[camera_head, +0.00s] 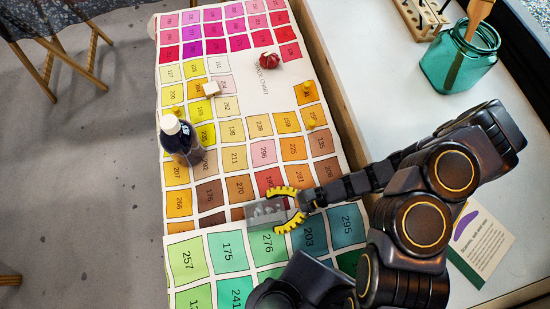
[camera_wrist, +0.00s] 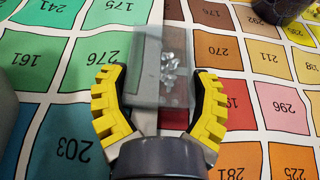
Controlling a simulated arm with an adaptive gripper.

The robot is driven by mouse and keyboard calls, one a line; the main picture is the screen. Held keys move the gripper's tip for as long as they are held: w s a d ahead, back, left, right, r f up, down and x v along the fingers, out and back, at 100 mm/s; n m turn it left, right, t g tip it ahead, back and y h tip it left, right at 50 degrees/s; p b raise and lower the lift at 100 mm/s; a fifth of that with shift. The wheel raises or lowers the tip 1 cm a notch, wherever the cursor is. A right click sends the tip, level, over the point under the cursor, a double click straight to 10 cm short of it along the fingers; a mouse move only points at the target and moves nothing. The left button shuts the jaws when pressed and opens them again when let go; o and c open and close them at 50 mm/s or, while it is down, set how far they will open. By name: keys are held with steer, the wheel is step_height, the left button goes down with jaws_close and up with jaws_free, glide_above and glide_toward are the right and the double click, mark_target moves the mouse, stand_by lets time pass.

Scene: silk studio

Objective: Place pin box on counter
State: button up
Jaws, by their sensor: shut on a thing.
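The pin box (camera_head: 264,213) is a small grey, partly clear box over the colour chart. In the wrist view the pin box (camera_wrist: 174,62) shows silvery pins through its clear side. My gripper (camera_head: 284,209), with yellow ribbed fingers, is shut on the box; in the wrist view its fingers (camera_wrist: 160,90) stand on either side of it. Whether the box touches the chart or is just above it, I cannot tell. The white counter (camera_head: 372,105) runs along the right, beyond the chart table's edge.
The colour chart (camera_head: 262,97) covers the table. A teal jar (camera_head: 459,62), a wooden rack (camera_head: 423,18) and a card (camera_head: 481,245) are on the counter, with bare room left of the jar.

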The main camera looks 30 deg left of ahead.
steer(key=o, duration=1.2)
steer(key=shift+c, duration=0.2)
steer(key=v, duration=1.2)
steer(key=shift+w, duration=0.1)
step_height(320, 180, up, 8)
steer(key=w+n+h, duration=0.1)
steer(key=n+h, duration=0.1)
steer(key=n, duration=0.2)
steer(key=s+d+r+n+t+h, duration=0.2)
steer(key=s+d+r+t+h, duration=0.1)
steer(key=d+r, duration=0.3)
steer(key=s+d+r+n+t+h, duration=0.2)
steer(key=s+d+r+t+h, duration=0.2)
steer(key=r, duration=0.6)
steer(key=shift+s+d+r+n+t, duration=0.3)
steer(key=shift+s+d+n, duration=0.1)
steer(key=shift+s+d, duration=0.55)
